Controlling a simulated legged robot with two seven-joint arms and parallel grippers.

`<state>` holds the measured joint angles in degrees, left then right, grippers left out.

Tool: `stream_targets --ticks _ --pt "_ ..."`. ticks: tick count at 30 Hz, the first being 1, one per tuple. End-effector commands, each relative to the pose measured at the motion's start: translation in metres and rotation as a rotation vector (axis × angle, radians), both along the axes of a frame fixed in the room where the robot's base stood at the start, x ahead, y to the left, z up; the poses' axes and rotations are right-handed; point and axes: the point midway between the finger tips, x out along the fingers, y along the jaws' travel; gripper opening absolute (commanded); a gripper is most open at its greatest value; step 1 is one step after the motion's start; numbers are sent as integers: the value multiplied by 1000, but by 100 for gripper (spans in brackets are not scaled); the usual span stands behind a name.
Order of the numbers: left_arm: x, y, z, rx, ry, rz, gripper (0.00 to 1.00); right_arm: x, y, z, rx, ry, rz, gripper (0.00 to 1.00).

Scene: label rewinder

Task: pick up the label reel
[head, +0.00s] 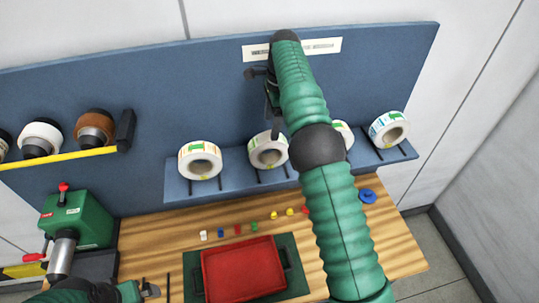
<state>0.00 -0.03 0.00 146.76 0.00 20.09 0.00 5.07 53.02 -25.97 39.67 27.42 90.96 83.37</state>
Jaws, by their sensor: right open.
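Several white label reels stand on the blue shelf (232,184) of the back panel: a reel with an orange and green print (185,162) at left, one in the middle (256,152), one mostly hidden behind my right arm (346,132), and one with blue print (378,127) at right. My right gripper (262,92) is open and empty, in front of the panel above the middle reel and apart from it. My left gripper (150,290) is low at the bottom edge, over the bench's left part; its jaws are too small to read.
A red tray (243,268) lies on a dark green mat on the wooden bench (395,243), with small coloured pieces behind it. A green machine (78,220) stands at left. Brown and white rolls (94,128) sit on a yellow-edged rack above it. A blue knob (367,196) lies at right.

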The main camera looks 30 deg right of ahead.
Motion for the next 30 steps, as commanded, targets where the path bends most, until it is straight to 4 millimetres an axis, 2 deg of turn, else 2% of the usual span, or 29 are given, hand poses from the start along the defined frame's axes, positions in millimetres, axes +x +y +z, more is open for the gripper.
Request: stream_targets --ticks 1,3,8,11,14,18,25,30 --pt "0 0 2 0 -1 0 100 1 3 -14 2 7 1 71" --pt "1 0 5 0 -1 0 100 2 4 -30 1 8 1 71" --pt "1 0 10 0 -2 0 100 4 6 -50 -1 4 1 71" --pt "1 0 22 0 -2 0 100 2 6 -58 0 5 1 71" --pt "1 0 43 0 -2 0 100 1 5 -73 0 7 1 71" --pt "0 0 49 0 -2 0 100 3 7 -97 -1 2 1 71" --pt "0 0 46 0 -1 0 100 6 7 -104 -1 0 2 71" --pt "0 0 46 0 -1 0 100 6 7 -104 -1 1 2 49"
